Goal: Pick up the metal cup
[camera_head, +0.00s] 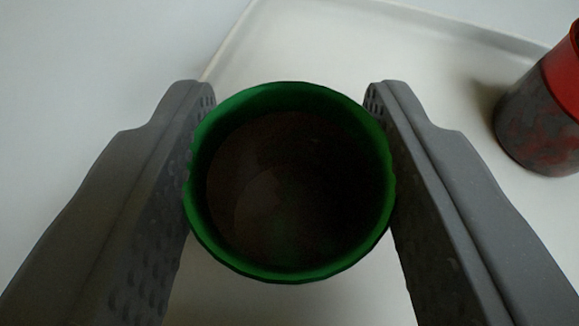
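A round cup with a green rim (290,275) is in the middle of the head camera view, seen from above into its dark, brownish inside. Its outer wall is mostly hidden. My gripper (288,95) has one grey finger on each side of this cup, and both inner pads meet the rim with no visible gap. It looks shut on the cup. Whether the cup is lifted off the surface below cannot be told.
A second cup, red on top with mottled grey metal below (540,120), stands at the right edge, partly cut off. A white tray with a raised rim (440,75) lies beneath. The pale surface at the left (90,70) is clear.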

